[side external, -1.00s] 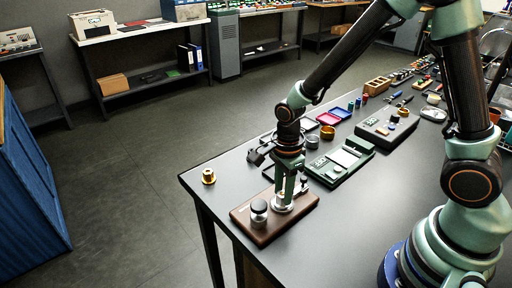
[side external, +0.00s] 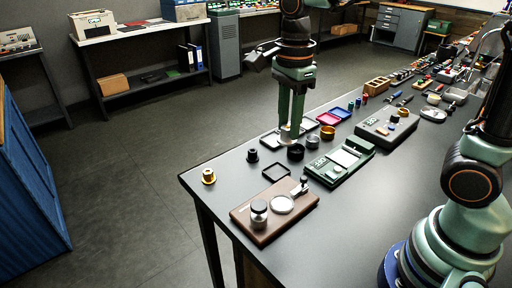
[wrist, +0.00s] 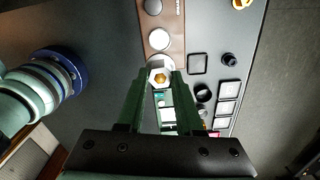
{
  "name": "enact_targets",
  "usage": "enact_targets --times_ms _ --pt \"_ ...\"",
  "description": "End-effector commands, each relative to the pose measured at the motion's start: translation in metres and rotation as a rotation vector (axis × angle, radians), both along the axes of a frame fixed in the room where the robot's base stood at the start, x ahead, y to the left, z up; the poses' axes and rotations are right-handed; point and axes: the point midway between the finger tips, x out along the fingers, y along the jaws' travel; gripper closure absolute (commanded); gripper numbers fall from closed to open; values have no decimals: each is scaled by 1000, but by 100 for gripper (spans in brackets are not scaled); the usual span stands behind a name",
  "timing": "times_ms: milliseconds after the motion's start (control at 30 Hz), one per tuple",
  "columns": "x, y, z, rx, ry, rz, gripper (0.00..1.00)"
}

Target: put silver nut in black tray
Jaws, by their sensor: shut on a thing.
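The silver nut (wrist: 152,64) is pinched between the fingertips of my gripper (wrist: 160,74) in the wrist view; a gold-orange centre shows in its hole. In the side view my gripper (side external: 289,132) points down and holds the nut up, with its fingers hiding most of it. Its height over the table is hard to tell.
A brown base (side external: 247,232) with a silver knob and pale disc stands in front. A green device (side external: 325,173), dark rings (side external: 296,152), a pink tray (side external: 328,118) and a blue tray (side external: 341,112) lie to the right. A brass part (side external: 209,177) sits at the left corner.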

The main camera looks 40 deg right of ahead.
Motion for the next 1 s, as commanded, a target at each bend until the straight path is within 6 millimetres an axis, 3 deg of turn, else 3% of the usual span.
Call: enact_targets --times_ms 167,500,733,867,1000 --pt "15 -8 9 0 1 -11 100" --pt "86 -64 -2 0 2 -61 100" --pt "108 -88 -11 0 1 -75 100" --pt "110 -91 -28 0 4 -76 100" --pt "109 -90 -61 0 6 -76 100"
